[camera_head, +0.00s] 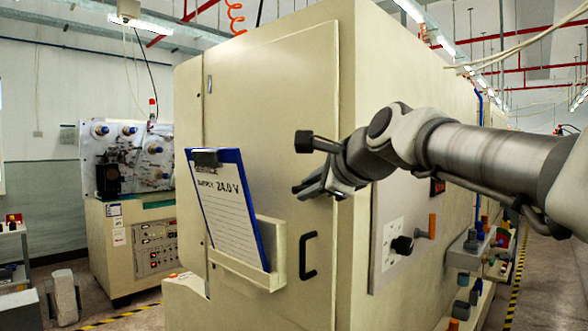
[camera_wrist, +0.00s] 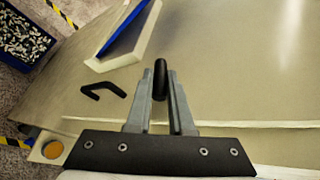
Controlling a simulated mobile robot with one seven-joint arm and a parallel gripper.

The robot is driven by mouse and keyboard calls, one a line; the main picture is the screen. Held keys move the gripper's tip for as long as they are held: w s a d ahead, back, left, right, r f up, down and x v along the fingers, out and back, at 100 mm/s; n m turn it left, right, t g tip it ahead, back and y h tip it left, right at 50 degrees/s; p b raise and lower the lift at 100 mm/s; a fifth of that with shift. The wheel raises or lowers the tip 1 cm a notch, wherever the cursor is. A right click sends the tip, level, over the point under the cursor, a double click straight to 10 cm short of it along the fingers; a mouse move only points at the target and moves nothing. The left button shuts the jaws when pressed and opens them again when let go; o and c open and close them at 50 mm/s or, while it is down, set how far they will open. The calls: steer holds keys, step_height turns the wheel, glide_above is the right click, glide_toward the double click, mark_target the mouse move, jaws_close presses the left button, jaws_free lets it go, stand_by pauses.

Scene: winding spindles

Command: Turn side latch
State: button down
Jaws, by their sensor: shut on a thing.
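The side latch (camera_wrist: 160,72) is a small black bar with a rounded end, seen in the wrist view. It stands between the fingertips against the cream cabinet door (camera_head: 262,130), near the door's right edge. My gripper (camera_head: 311,188) is at that edge in the head view, and its fingers are closed on the latch in the wrist view (camera_wrist: 159,92). The fingers hide most of the latch in the head view. A black pull handle (camera_head: 308,256) is below the gripper on the same door. The door looks closed.
A door tray (camera_head: 285,235) holds a blue clipboard (camera_head: 228,205) left of my gripper. A grey panel with a black knob (camera_head: 402,245) is on the cabinet side, below my arm. A winding machine (camera_head: 128,155) stands at far left. A parts bin (camera_wrist: 22,38) shows in the wrist view.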

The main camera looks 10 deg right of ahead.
steer(key=g+h+p, duration=0.1)
steer(key=p, duration=0.3)
steer(key=r+g+h+p, duration=0.1)
steer(key=g+p, duration=0.1)
steer(key=p, duration=0.3)
steer(key=shift+w+r+n+p, duration=0.15)
steer(key=shift+n+p, duration=0.15)
steer(key=shift+n, duration=0.1)
steer(key=g+h+p, duration=0.1)
steer(key=g+p, duration=0.1)
steer(key=p, duration=0.2)
steer(key=g+h+p, duration=0.1)
steer(key=g+p, duration=0.1)
steer(key=p, duration=0.2)
steer(key=shift+w+a+n, duration=0.2)
steer(key=shift+n, duration=0.2)
steer(key=shift+w+a+g+h+p, duration=0.15)
steer(key=shift+w+g+h+p, duration=0.05)
steer(key=shift+g+h+p, duration=0.8)
steer(key=shift+w+a+f+n+g+h, duration=0.1)
steer(key=shift+n+g+h, duration=0.2)
steer(key=shift+g+h, duration=0.45)
steer(key=shift+w+a+f+n+g+h, duration=0.1)
steer(key=shift+n+g+h, duration=0.25)
steer(key=shift+g, duration=0.7)
steer(key=c, duration=1.1)
jaws_free()
steer(key=shift+d+r, duration=0.1)
steer(key=shift+r, duration=0.05)
